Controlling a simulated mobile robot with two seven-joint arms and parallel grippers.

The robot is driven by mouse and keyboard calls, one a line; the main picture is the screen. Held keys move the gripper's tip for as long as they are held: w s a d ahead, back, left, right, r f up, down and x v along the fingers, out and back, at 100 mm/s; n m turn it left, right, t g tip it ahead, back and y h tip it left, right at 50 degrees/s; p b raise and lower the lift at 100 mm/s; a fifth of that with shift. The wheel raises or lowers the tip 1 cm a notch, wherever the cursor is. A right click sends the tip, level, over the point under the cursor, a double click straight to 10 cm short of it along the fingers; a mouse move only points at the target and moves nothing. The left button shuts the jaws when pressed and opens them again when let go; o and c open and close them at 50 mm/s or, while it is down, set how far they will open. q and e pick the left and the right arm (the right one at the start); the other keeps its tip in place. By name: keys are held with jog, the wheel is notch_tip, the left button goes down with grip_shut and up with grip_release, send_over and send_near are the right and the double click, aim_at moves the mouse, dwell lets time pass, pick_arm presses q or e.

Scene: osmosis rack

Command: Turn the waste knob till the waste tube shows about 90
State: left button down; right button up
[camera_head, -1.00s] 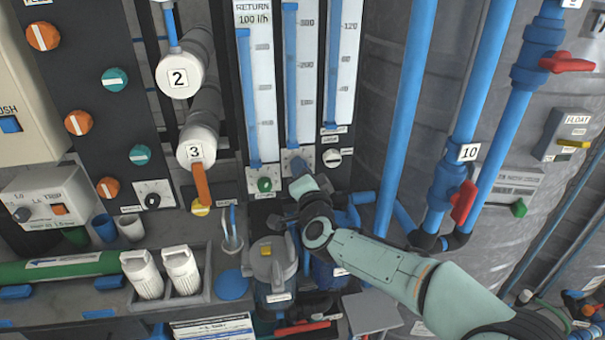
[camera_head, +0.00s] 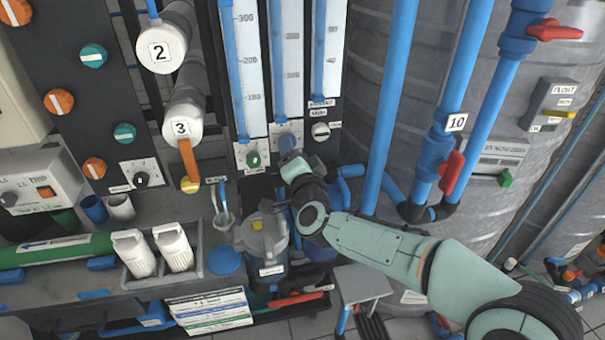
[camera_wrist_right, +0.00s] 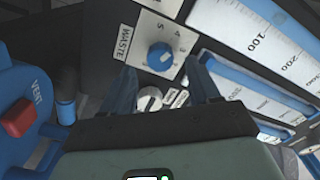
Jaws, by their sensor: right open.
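The blue waste knob (camera_wrist_right: 160,56) is on a light plate with a number dial and a WASTE label in the right wrist view. In the head view its light plate (camera_head: 285,130) sits below the middle flow tube (camera_head: 287,65), and my gripper partly covers the knob. My right gripper (camera_wrist_right: 160,78) is open, its fingers pointing toward the panel on either side of the knob's lower area. I see no grip on the knob. In the head view the gripper (camera_head: 289,158) is just below the plate. The exact tube reading cannot be made out. My left gripper is out of view.
A green knob (camera_head: 253,160) lies left of the waste plate, a white knob (camera_head: 321,131) right of it. A filter housing (camera_head: 262,240) stands below. Blue pipes (camera_head: 390,100) and a red valve handle (camera_head: 452,172) are to the right.

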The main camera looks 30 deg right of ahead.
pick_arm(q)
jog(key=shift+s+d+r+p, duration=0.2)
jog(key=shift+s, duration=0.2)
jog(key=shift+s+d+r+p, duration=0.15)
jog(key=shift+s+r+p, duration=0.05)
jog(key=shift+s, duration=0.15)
pick_arm(e)
jog(key=v, duration=1)
jog(key=shift+s, duration=0.25)
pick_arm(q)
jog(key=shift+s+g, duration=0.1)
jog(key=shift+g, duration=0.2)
